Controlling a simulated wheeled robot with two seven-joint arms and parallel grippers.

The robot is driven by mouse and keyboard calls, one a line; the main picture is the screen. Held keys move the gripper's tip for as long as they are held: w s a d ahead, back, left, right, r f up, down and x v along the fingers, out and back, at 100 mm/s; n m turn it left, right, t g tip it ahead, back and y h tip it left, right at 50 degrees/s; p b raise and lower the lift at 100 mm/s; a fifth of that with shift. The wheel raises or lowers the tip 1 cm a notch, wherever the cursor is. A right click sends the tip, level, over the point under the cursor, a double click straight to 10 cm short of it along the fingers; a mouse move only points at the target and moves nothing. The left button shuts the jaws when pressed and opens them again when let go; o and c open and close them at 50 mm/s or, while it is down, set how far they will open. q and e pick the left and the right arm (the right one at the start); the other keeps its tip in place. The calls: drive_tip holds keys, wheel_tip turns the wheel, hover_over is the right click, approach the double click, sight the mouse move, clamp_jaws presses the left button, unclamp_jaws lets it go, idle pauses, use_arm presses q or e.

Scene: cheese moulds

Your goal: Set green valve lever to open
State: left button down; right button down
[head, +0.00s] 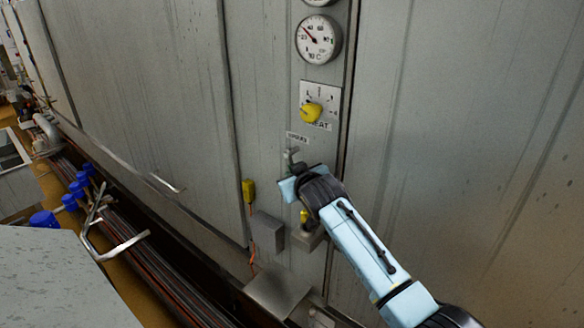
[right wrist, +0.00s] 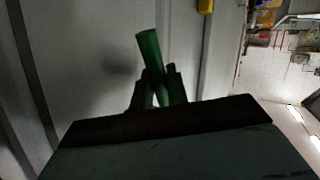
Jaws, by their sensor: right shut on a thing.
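The green valve lever (right wrist: 149,47) shows in the right wrist view as a green bar sticking out past my fingertips, tilted a little to the left. My right gripper (right wrist: 157,88) is shut on it, with one finger on each side of the bar. In the head view my right gripper (head: 296,172) is against the grey wall panel, just under a small label. The lever's green part is hidden there by the gripper; a small grey fitting (head: 291,156) shows just above it. My left gripper is not in view.
Above the gripper are a yellow knob (head: 311,112) on a plate and a round gauge (head: 319,39). Pipes with blue handles (head: 76,188) and a bent metal rail (head: 122,246) lie to the left.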

drive_tip(key=shift+s+d+r+n+g+h, duration=0.2)
drive_tip(key=shift+s+d+n+g+h, duration=0.15)
drive_tip(key=shift+g+h, duration=0.3)
drive_tip(key=c, duration=1.7)
unclamp_jaws()
drive_tip(key=shift+r, duration=0.1)
drive_tip(key=b+v, duration=0.2)
drive_tip(key=v, duration=1.1)
drive_tip(key=shift+d+r, duration=0.1)
drive_tip(key=shift+r, duration=0.05)
